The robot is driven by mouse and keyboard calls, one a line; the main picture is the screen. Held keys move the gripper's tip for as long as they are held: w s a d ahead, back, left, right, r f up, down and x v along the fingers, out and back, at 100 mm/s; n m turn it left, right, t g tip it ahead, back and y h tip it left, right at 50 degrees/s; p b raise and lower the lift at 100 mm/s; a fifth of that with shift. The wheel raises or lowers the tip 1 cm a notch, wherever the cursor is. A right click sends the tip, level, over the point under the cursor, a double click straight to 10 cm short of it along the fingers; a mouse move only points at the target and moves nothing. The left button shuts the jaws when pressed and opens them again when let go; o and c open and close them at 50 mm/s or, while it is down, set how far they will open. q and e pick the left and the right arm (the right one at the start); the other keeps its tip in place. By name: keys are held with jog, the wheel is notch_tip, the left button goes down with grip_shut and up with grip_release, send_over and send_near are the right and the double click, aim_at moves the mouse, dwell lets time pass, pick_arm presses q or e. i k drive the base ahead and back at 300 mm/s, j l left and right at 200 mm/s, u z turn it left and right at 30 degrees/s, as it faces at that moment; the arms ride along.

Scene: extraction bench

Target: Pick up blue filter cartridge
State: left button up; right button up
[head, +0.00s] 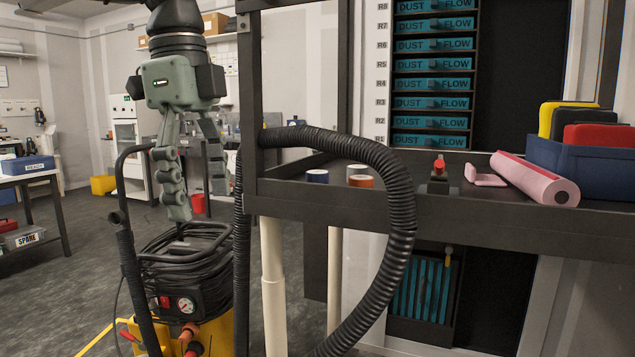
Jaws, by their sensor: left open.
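A blue pleated filter cartridge (424,288) in a dark frame sits in an opening below the bench, right of the hose. Several teal panels marked DUST FLOW (434,84) are stacked in the rack above the bench, beside labels R1 to R8. I cannot tell whether these are cartridges too. My left gripper (199,198) hangs fingers down at the left, open and empty, above the yellow and black vacuum machine. It is well to the left of the pleated cartridge and the rack. My right gripper is not in view.
A black corrugated hose (401,200) loops in front of the bench (470,214) and its post. The bench holds tape rolls (318,176), a small red-topped item (439,168), a pink roll (540,180) and a blue bin (590,170). The vacuum machine (185,280) stands below my left gripper.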

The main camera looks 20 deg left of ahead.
aim_at(312, 176)
jog(key=i, duration=1.5)
